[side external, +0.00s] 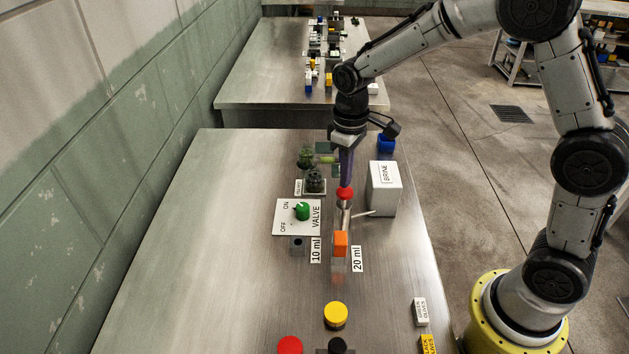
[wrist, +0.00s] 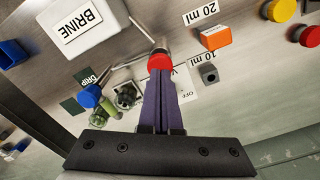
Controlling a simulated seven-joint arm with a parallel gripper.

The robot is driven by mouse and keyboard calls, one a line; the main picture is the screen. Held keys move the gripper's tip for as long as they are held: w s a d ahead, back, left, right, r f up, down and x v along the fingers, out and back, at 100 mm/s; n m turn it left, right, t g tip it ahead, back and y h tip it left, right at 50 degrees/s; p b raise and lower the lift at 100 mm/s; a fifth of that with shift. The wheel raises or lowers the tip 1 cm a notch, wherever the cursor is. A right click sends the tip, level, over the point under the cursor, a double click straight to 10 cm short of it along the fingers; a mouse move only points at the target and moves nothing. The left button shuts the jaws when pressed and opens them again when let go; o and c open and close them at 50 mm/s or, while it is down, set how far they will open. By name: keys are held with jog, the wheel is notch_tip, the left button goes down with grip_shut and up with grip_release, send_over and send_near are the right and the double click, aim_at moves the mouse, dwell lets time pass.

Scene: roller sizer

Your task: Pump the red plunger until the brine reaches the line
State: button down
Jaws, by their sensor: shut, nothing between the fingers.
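The red plunger (side external: 345,194) is the cap on a metal pump body (side external: 343,216) in the middle of the table. It also shows in the wrist view (wrist: 159,61). My gripper (side external: 346,184) points down with its fingers shut and empty, tips at the plunger's top; I cannot tell whether they press on it. The purple fingers fill the lower middle of the wrist view (wrist: 161,76). The white BRINE box (side external: 384,190) stands right of the pump, with a thin spout between them. An orange block (side external: 340,243) stands by the 20 ml label (side external: 357,259). No brine level or line is readable.
Left of the pump are the VALVE plate (side external: 285,222) with a green knob (side external: 302,211) and a grey block (side external: 297,246) by the 10 ml label. Dark green lumps (side external: 314,181) stand behind. Yellow (side external: 336,315) and red (side external: 290,345) knobs are in front. The left table is clear.

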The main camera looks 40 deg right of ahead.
jog(key=shift+r, duration=2.55)
jog(key=s+d+r+m+t, duration=0.15)
jog(key=s+r+t, duration=0.25)
jog(key=s+r, duration=0.8)
jog(key=s+d+f+m+t, duration=0.1)
jog(key=s+f, duration=0.2)
jog(key=s, duration=0.9)
jog(key=shift+d+f+t, duration=0.15)
jog(key=shift+f+t, duration=0.15)
jog(key=shift+f, duration=0.1)
